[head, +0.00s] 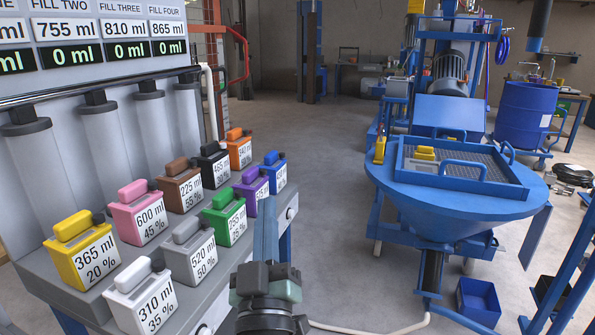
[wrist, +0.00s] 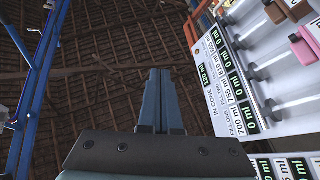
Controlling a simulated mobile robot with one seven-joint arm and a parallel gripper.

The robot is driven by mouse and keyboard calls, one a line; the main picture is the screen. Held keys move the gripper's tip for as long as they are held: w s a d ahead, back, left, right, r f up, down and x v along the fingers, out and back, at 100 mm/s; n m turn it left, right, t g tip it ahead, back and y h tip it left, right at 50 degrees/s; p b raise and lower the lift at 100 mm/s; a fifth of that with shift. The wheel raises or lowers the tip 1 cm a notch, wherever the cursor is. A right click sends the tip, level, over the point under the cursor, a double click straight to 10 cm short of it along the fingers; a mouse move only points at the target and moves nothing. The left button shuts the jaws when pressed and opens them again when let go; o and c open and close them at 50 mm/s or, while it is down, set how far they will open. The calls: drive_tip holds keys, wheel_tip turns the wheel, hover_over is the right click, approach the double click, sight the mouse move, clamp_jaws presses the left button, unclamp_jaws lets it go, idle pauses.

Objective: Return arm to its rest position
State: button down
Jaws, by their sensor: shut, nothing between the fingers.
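My gripper (head: 266,195) shows at the bottom middle of the head view, pointing up beside the right end of the grey container bench. In the wrist view its two blue-grey fingers (wrist: 160,72) stand side by side, pressed together with nothing between them. The wrist camera looks up toward the dark beamed roof. My gripper is apart from the filling panel (wrist: 228,95), which is tilted at the right of that view.
Several coloured containers, such as the yellow one (head: 83,255) and white one (head: 140,299), stand on the grey bench (head: 60,200) at left. The blue mixer hopper (head: 450,205) with its grate stands at right. Open concrete floor (head: 320,170) lies between.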

drive_tip(key=s+d+r+m+t, duration=0.1)
drive_tip(key=s+d+r+m, duration=0.1)
drive_tip(key=s+r, duration=0.55)
drive_tip(key=s+d+r+m+t+h, duration=0.15)
drive_tip(key=s+r, duration=0.35)
drive_tip(key=r, duration=0.6)
drive_tip(key=s+d+r+m+t, duration=0.1)
drive_tip(key=s+r+m+t, duration=0.1)
drive_tip(key=s+r, duration=0.55)
wheel_tip(320, 180, up, 20)
drive_tip(key=w+p, duration=0.3)
drive_tip(key=p, duration=1.6)
drive_tip(key=shift+f, duration=0.25)
drive_tip(key=shift+g, duration=0.25)
